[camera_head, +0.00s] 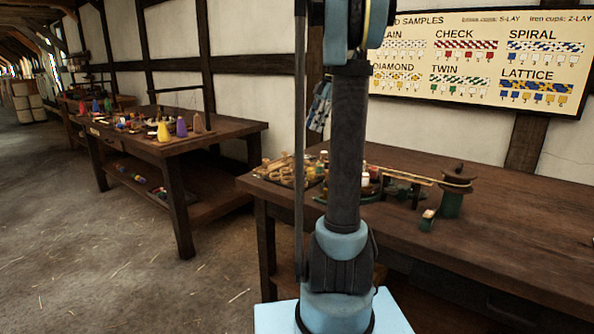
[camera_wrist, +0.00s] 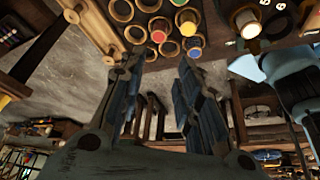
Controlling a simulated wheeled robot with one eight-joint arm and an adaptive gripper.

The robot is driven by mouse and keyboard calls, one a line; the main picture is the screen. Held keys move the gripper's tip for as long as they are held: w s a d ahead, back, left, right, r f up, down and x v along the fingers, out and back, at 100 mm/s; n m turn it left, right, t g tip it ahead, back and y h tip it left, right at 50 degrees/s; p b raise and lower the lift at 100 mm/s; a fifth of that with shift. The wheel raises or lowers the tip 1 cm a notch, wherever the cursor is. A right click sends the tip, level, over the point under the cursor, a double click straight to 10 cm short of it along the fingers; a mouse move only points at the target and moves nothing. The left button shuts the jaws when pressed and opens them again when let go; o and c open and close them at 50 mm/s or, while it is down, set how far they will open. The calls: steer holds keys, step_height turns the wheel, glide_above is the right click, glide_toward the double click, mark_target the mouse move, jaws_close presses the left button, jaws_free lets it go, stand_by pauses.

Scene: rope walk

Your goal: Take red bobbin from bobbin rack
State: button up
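In the wrist view, the bobbin rack (camera_wrist: 145,20) shows at the top as a wooden board with several round rings. A bobbin with a red end (camera_wrist: 158,36) sits in it, with a yellow-ended bobbin (camera_wrist: 188,28) and a blue-ended bobbin (camera_wrist: 194,52) close by on the right. My gripper (camera_wrist: 157,74) is open and empty, its two fingers wide apart just below the rack in the picture. The red end shows above the gap between the fingertips, apart from both. In the head view, the rack (camera_head: 285,172) stands on the bench, and my arm hides the gripper.
The bench (camera_head: 480,235) is bare at the front right. A second table (camera_head: 225,130) stands at the left.

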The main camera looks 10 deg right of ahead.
mark_target(299, 165)
steer(key=x, duration=1.7)
steer(key=shift+w+d+f, duration=0.25)
steer(key=c, duration=0.5)
